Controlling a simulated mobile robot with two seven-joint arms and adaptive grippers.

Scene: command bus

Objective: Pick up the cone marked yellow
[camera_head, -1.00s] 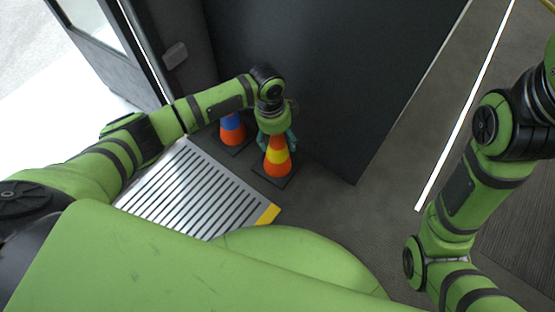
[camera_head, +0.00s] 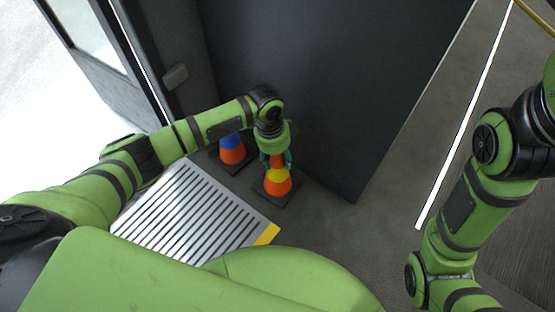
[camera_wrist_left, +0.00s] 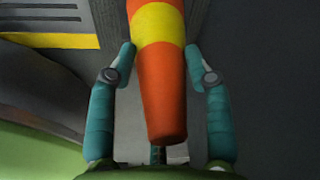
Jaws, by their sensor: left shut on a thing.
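The cone with the yellow band (camera_head: 278,175) is orange above and below the band, on a dark square base, beside the ridged step. In the left wrist view the cone (camera_wrist_left: 160,75) runs between the two teal fingers, its orange narrow end toward the palm. My left gripper (camera_head: 276,160) comes down over the cone's top and is shut on it, fingertips at the yellow band (camera_wrist_left: 158,25). The base seems at floor level; I cannot tell whether it touches. My right arm shows at the right, but its gripper is out of view.
A cone with a blue band (camera_head: 231,143) stands close behind and left of the held one. A ridged metal step (camera_head: 190,210) with a yellow corner lies left. A tall dark panel (camera_head: 330,90) rises just behind the cones. Grey floor (camera_head: 365,235) is clear to the right.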

